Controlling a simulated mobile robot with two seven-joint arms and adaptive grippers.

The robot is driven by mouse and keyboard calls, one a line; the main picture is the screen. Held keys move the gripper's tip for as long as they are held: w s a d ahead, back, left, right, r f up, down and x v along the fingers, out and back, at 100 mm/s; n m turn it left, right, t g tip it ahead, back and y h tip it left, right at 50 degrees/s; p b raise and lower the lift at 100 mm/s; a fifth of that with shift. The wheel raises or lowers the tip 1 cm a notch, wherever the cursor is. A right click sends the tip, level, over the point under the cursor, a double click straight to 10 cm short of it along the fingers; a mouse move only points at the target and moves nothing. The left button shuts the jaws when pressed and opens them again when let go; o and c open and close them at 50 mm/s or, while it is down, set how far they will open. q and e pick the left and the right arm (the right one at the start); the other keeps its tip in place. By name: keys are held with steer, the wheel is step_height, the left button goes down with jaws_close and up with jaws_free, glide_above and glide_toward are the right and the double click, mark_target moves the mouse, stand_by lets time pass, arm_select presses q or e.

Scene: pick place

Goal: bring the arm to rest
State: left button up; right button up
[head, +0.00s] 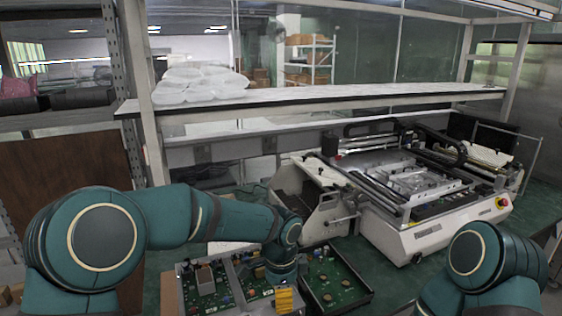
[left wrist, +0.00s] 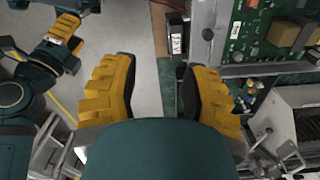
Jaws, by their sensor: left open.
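My left arm (head: 190,215) reaches in from the left in the head view and bends down over the circuit board trays. My left gripper (head: 284,298) points down at the bottom edge of that view, partly cut off. In the left wrist view its two yellow fingers stand wide apart, and the open gripper (left wrist: 160,92) has nothing between them. My right arm (head: 480,262) shows at the bottom right of the head view, with its gripper out of that frame. Yellow finger parts of my right gripper (left wrist: 62,30) show at the upper left of the left wrist view; its opening is unclear.
A green circuit board (head: 210,290) lies below my left arm, with a dark board tray (head: 352,296) to its right. A white machine (head: 425,232) stands behind on a green bench. A shelf (head: 330,100) with white bags (head: 200,84) spans above.

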arm_select(q)
steer(key=s+a+f+n+h, duration=0.1)
steer(key=s+f+n, duration=0.2)
steer(key=f, duration=0.4)
steer(key=s+a+f+n+h, duration=0.1)
steer(key=s+f+n+h, duration=0.15)
steer(key=f, duration=0.45)
steer(key=s+a+f+n, duration=0.4)
steer(key=s+n, duration=0.2)
steer(key=s, duration=0.1)
steer(key=s+a+f+n+t, duration=0.1)
steer(key=s+a+f+n, duration=0.3)
steer(key=s+f+n, duration=0.1)
steer(key=shift+s+f+n, duration=0.3)
steer(key=shift+s+n, duration=0.45)
steer(key=shift+s, duration=0.1)
